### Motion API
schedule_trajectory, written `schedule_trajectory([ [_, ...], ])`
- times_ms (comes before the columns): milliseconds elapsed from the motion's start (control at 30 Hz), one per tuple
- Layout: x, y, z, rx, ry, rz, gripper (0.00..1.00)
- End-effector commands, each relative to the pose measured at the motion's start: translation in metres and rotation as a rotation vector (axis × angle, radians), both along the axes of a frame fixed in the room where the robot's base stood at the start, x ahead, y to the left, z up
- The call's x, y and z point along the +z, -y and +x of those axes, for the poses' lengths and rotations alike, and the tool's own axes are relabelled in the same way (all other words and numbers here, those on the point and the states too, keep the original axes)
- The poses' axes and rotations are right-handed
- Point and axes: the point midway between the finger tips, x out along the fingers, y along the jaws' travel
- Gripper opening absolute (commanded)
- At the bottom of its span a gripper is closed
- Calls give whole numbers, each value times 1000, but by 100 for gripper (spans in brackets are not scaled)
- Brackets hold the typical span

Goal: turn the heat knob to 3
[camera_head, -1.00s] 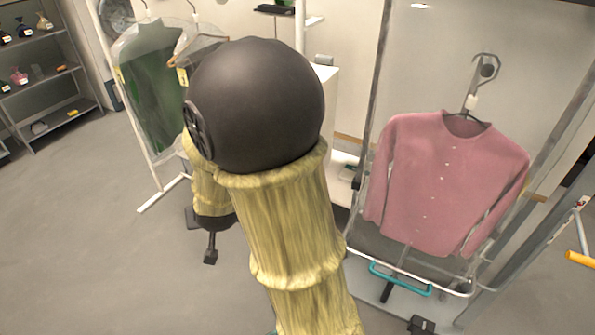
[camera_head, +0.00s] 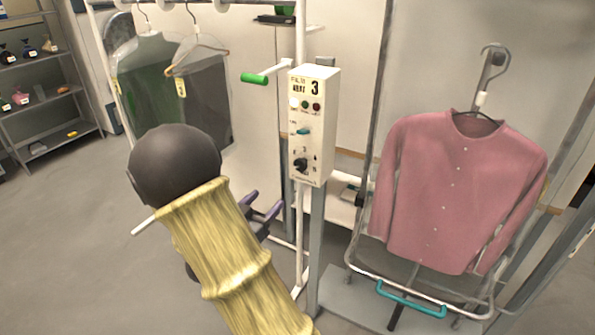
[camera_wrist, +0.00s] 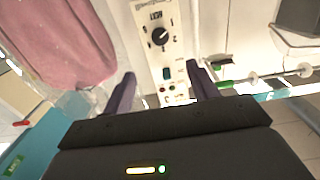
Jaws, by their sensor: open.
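The white control box (camera_head: 313,125) stands on a post in the middle of the head view. Its front carries printed text and a large "3" at the top. The black round heat knob (camera_head: 301,165) is low on its face, with small marks around it. The knob also shows in the wrist view (camera_wrist: 160,36), near the top centre; which mark it points to is too small to tell. My gripper (camera_head: 262,204) has purple fingers, lower left of the box. In the wrist view my gripper (camera_wrist: 163,86) is open and empty, apart from the knob.
The box also has a teal switch (camera_head: 303,131), coloured lights and a green-handled lever (camera_head: 254,78) at its left. A pink cardigan (camera_head: 455,190) hangs at the right above a teal bar (camera_head: 411,300). Dark garments (camera_head: 200,95) hang at the back left. Open floor lies left.

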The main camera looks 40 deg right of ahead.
Motion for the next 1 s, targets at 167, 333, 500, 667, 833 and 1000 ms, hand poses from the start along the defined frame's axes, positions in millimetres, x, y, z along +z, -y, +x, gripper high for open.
schedule_trajectory([
  [167,0,3,1,0,0,1,59],
  [333,1,18,6,-3,-1,2,59],
  [500,1,44,17,-3,0,2,59],
  [667,2,70,28,-2,0,2,59],
  [833,2,98,40,-1,0,2,59],
  [1000,1,125,51,0,0,3,59],
])
